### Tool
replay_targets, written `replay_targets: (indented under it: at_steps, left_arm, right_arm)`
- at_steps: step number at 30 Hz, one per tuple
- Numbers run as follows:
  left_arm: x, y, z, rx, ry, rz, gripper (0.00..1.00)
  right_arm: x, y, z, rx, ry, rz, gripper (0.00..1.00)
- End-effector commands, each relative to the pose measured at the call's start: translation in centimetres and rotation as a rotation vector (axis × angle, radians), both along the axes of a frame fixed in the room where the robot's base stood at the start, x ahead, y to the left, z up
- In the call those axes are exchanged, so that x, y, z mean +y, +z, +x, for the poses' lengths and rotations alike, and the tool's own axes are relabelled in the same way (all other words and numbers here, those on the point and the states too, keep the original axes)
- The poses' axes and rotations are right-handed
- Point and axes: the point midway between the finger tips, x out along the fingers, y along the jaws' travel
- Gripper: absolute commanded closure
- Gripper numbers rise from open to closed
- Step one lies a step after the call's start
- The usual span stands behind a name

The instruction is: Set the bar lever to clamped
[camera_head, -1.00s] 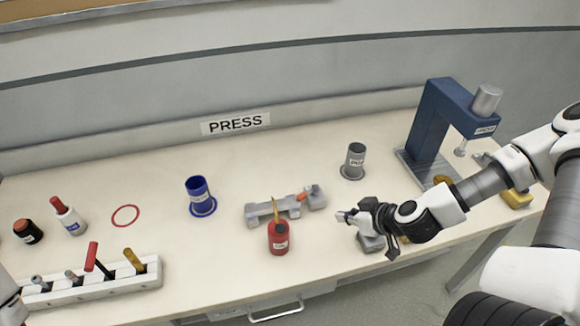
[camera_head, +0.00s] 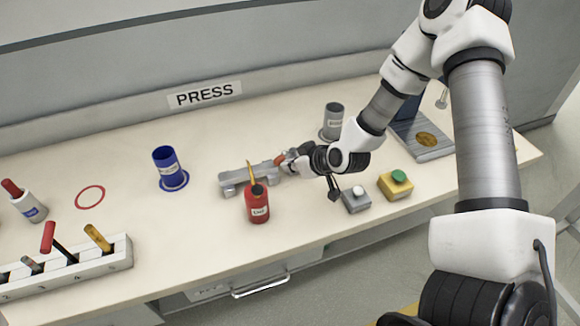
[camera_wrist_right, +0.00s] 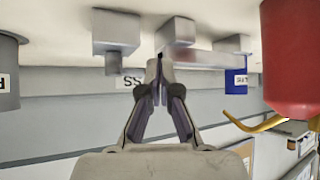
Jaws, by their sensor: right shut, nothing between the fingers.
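The grey bar fixture (camera_head: 232,182) lies on the table at mid picture, behind the red oil can (camera_head: 258,207). A short orange-red handle (camera_head: 280,158) shows at its right end, and I take it for the bar lever. My right gripper (camera_head: 290,161) is at that end, fingers shut and empty, close beside the handle; contact cannot be told. My gripper partly hides the fixture's right end. My left gripper is out of view.
A grey cup (camera_head: 332,118) stands behind my gripper. A grey box with a white button (camera_head: 356,200) and a yellow box with a green button (camera_head: 396,184) are at the right front. A blue cup (camera_head: 168,167) and tool rack (camera_head: 118,258) are left.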

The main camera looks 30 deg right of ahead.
Motion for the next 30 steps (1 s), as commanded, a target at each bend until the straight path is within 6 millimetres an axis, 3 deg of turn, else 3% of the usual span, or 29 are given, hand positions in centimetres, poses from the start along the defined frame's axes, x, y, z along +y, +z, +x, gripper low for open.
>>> replay_targets:
  at_steps: [30]
  left_arm:
    - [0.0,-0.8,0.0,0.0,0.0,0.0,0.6]
  right_arm:
    - [1.1,-0.1,1.2,0.001,-0.113,0.0,1.0]
